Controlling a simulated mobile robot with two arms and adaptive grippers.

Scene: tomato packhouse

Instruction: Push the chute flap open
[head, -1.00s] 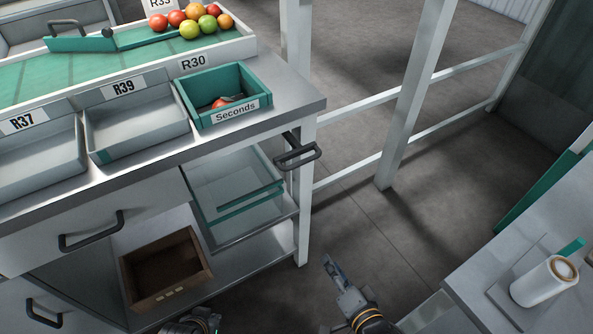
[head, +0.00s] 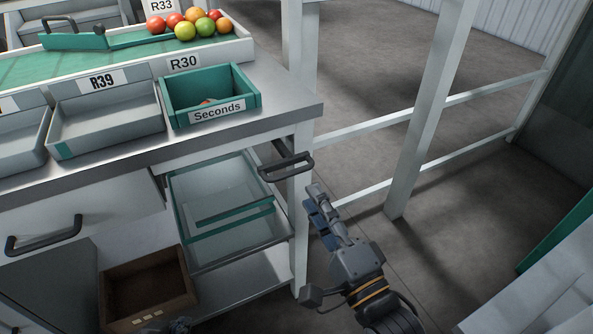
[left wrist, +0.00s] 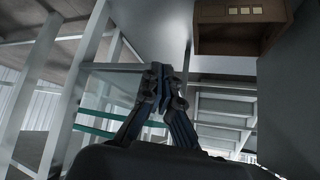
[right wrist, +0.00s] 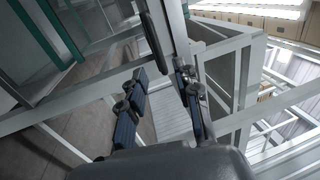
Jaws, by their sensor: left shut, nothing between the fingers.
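No part is plainly marked as the chute flap, so I cannot tell which it is. A black bar handle (head: 287,166) sticks out at the right end of the sorting bench. My right gripper (head: 318,205) is just below and right of it in the head view; its fingers are apart and empty. In the right wrist view a dark bar (right wrist: 156,42) lies ahead of these fingers (right wrist: 160,78). My left gripper (left wrist: 163,80) is shut and empty, low near the bench, facing its underside; in the head view only a bit shows (head: 178,326) at the bottom edge.
A teal bar (head: 75,41) crosses the belt beside several tomatoes (head: 186,24). A teal Seconds bin (head: 211,108) stands at the bench corner. Below are a clear glass-like box (head: 222,205) and a wooden crate (head: 148,290). A white post (head: 430,110) and rails stand to the right.

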